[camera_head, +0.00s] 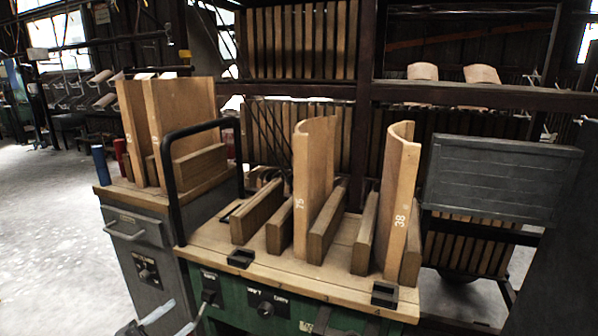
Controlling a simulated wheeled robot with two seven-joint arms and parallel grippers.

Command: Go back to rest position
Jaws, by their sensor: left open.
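My left gripper (178,314) shows at the bottom edge, left of centre, low in front of the grey cabinet and the green cabinet. Its two pale fingers are apart, and I see nothing between them. The rest of it is cut off by the bottom edge. My right gripper is not in view.
A green cabinet (236,294) with a wooden top (215,238) holds two curved wooden boards (313,185) (398,205) between blocks. A grey cabinet (145,262) with upright boards (180,115) and a black hoop frame (172,190) stand left. Open floor (50,240) lies far left.

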